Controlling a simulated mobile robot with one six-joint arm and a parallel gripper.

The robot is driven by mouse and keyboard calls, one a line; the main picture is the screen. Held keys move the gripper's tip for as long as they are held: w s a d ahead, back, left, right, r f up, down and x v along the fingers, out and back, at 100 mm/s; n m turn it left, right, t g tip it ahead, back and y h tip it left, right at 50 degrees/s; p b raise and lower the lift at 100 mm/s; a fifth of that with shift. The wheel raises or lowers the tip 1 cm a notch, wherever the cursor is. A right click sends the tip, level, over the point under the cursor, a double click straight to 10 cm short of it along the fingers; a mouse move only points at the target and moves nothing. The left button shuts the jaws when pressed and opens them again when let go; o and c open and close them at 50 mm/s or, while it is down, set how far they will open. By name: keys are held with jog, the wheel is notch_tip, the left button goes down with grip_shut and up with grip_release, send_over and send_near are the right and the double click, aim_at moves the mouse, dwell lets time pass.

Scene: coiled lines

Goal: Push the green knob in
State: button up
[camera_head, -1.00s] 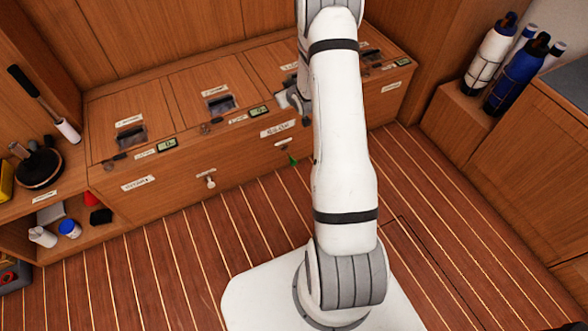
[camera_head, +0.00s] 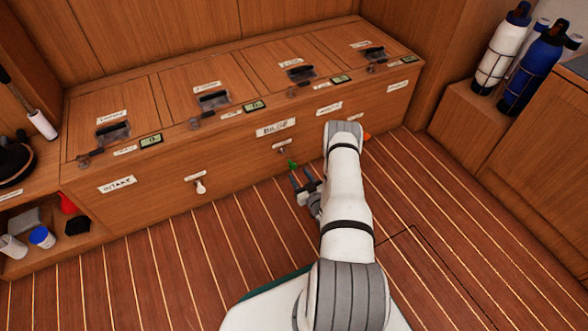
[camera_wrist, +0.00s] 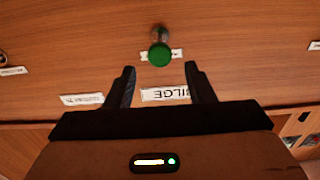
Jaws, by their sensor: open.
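The green knob (camera_head: 291,163) sticks out from the front panel of the wooden bench, below and right of the BILGE label (camera_head: 276,128). In the wrist view the round green end of the knob (camera_wrist: 160,54) faces me on a short stem, lying between the lines of my two fingers and beyond their tips. My gripper (camera_head: 301,178) is open and empty, just in front of and below the knob in the head view. It also shows in the wrist view (camera_wrist: 160,70), with a finger on each side. I see no contact with the knob.
A white knob (camera_head: 200,187) sticks out of the panel to the left. An orange knob (camera_head: 367,135) shows right of my arm. Clear-covered black handles (camera_head: 214,99) line the bench top. Bottles (camera_head: 533,66) stand at right. The striped floor in front is mostly clear.

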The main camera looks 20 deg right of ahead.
aim_at(294, 167)
jog(key=w+b, duration=0.2)
jog(key=w, duration=0.4)
jog(key=shift+w+a, duration=0.1)
jog(key=shift+w, duration=0.1)
grip_shut()
